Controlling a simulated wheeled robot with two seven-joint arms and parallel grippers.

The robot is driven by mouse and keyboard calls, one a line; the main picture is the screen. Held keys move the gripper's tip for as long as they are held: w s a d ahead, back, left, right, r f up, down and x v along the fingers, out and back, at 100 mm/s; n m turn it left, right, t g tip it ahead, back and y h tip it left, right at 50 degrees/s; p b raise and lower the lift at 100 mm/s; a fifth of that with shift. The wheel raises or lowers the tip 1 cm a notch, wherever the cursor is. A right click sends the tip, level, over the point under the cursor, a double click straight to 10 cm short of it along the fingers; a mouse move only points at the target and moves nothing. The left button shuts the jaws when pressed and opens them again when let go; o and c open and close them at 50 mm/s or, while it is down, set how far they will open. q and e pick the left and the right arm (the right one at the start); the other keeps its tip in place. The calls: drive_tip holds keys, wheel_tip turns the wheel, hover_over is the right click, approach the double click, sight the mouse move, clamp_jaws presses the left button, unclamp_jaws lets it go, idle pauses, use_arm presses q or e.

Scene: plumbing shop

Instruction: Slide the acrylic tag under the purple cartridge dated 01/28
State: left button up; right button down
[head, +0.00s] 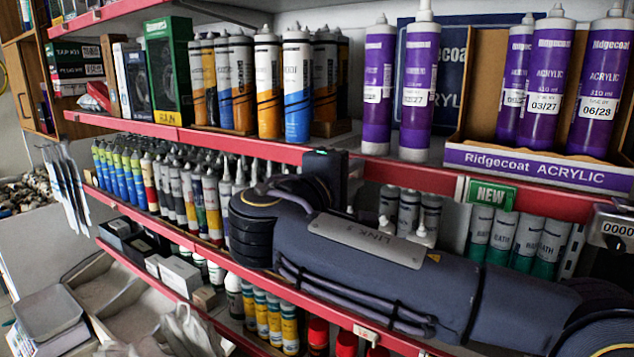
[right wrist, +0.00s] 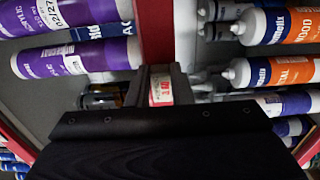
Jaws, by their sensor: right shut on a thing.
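Purple acrylic cartridges stand upright on the shelf in the head view. The leftmost (head: 379,70) has a date label too small to read; the one beside it (head: 420,65) ends in /27. Farther right, others read 03/27 (head: 541,75) and 06/28 (head: 598,80). My right gripper (head: 327,165) is at the red shelf rail, below and left of the leftmost purple cartridge; its fingertips are hidden there. In the right wrist view, my right gripper (right wrist: 160,90) is shut on a small white tag with red print (right wrist: 161,92), at the rail. My left gripper is out of view.
The red shelf rail (head: 240,146) runs behind my right arm. A Ridgecoat ACRYLIC display box (head: 545,170) stands at the right. Orange and blue cartridges (head: 297,90) stand left of the purple ones, with bare shelf between. Several tubes fill the shelf below.

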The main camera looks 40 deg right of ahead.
sight(380, 173)
drive_tip(key=s, duration=0.1)
drive_tip(key=s+d, duration=0.1)
drive_tip(key=s, duration=0.1)
drive_tip(key=c, duration=1.3)
unclamp_jaws()
drive_tip(key=shift+a, duration=0.15)
drive_tip(key=shift+s+a+b, duration=0.1)
drive_tip(key=shift+a+b, duration=0.25)
drive_tip(key=shift+b, duration=0.05)
drive_tip(key=b+v, duration=0.1)
drive_tip(key=v, duration=0.6)
